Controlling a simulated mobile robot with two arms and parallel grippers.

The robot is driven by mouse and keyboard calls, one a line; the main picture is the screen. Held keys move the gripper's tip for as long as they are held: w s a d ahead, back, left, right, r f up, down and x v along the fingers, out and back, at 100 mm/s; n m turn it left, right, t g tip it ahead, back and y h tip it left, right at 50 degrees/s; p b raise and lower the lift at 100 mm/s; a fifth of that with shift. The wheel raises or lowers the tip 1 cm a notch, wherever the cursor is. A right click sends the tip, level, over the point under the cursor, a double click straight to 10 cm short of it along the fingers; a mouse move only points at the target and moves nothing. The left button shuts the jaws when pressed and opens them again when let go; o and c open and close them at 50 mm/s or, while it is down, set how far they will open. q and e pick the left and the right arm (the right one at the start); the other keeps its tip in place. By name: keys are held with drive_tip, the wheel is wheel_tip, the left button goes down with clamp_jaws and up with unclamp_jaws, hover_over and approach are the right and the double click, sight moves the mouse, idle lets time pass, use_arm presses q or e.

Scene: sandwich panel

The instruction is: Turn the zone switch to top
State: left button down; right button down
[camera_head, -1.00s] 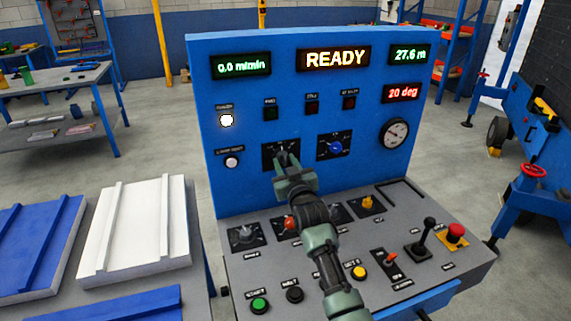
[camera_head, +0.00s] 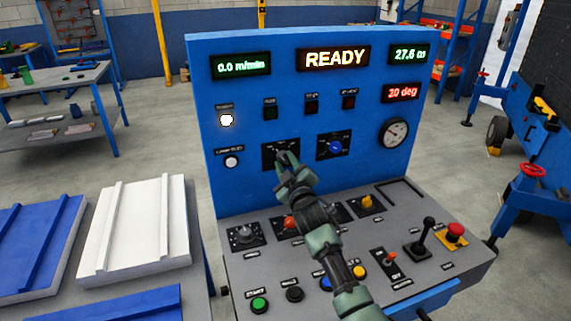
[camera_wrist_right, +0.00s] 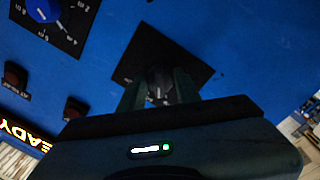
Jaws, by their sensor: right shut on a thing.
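A black rotary knob on a square black plate (camera_head: 268,154) sits on the upright blue panel, left of the blue knob (camera_head: 336,147). Its label is too small to read, but I take it as the zone switch. My right gripper (camera_head: 287,158) reaches up to this plate and covers most of the knob in the head view. In the right wrist view the black knob (camera_wrist_right: 158,82) sits between the two fingers, which are shut on it. Its pointer direction cannot be read clearly. My left gripper is not in view.
The sloped desk below carries other controls, including a red knob (camera_head: 291,222), a yellow knob (camera_head: 367,202), a black lever (camera_head: 424,232) and a red emergency button (camera_head: 456,230). The display reads READY (camera_head: 335,59). White (camera_head: 135,230) and blue panels lie at left.

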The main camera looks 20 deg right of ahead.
drive_tip(key=shift+n, duration=1.2)
drive_tip(key=c, duration=1)
unclamp_jaws()
drive_tip(key=shift+s, duration=0.15)
drive_tip(key=s, duration=0.7)
drive_tip(key=shift+s+a+f, duration=0.1)
drive_tip(key=shift+s+f, duration=0.15)
